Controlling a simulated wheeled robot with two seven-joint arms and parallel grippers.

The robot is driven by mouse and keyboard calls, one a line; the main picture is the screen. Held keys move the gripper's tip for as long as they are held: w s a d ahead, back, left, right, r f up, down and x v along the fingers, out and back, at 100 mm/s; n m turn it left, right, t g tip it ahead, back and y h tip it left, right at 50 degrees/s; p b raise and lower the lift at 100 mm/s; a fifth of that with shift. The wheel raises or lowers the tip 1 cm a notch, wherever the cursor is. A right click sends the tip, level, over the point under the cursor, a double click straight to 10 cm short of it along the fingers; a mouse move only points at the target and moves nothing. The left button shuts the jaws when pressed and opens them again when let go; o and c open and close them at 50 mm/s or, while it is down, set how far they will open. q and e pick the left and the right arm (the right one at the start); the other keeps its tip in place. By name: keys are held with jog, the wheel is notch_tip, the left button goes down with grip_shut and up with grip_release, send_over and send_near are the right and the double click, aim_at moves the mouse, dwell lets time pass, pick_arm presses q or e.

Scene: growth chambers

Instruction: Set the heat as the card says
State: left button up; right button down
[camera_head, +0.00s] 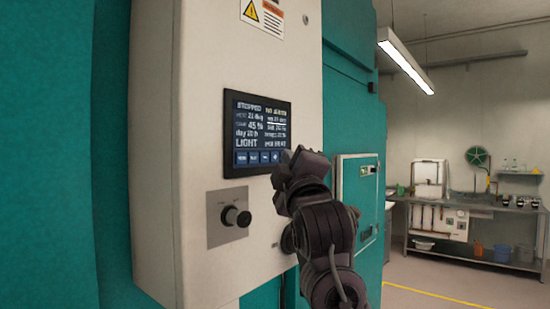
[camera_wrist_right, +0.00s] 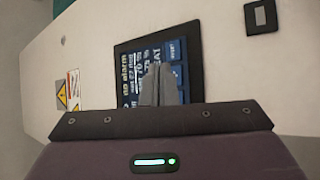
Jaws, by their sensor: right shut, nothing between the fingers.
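The control screen (camera_head: 262,130) is a dark panel with lit text on the white cabinet face. Its text includes "STOPPED", "LIGHT" and a heat line, with a row of blue buttons (camera_head: 256,158) along the bottom. My right gripper (camera_head: 290,156) is shut and empty, with its fingertips at the screen's lower right corner. In the right wrist view its closed fingers (camera_wrist_right: 160,84) overlap the screen (camera_wrist_right: 128,62) by the blue buttons; I cannot tell whether they touch. A black knob (camera_head: 236,216) sits on a grey plate below the screen. No card is clearly seen. My left gripper is not in view.
The white cabinet (camera_head: 165,150) stands between teal chamber walls (camera_head: 55,150). Warning labels (camera_head: 263,16) are above the screen. A teal unit with a small panel (camera_head: 357,190) stands to the right. A steel bench (camera_head: 475,205) is at the back right, with open floor before it.

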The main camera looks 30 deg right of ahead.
jog(key=shift+w+a, duration=0.15)
jog(key=shift+w, duration=0.25)
jog(key=shift+w+a, duration=0.1)
jog(key=shift+w, duration=0.15)
dwell(0.7)
dwell(0.3)
jog(key=shift+s+d, duration=0.25)
jog(key=shift+s, duration=0.4)
jog(key=shift+s, duration=0.1)
jog(key=s, duration=0.1)
jog(key=s+d, duration=0.1)
jog(key=s, duration=0.1)
jog(key=s+d, duration=0.1)
jog(key=shift+s, duration=0.2)
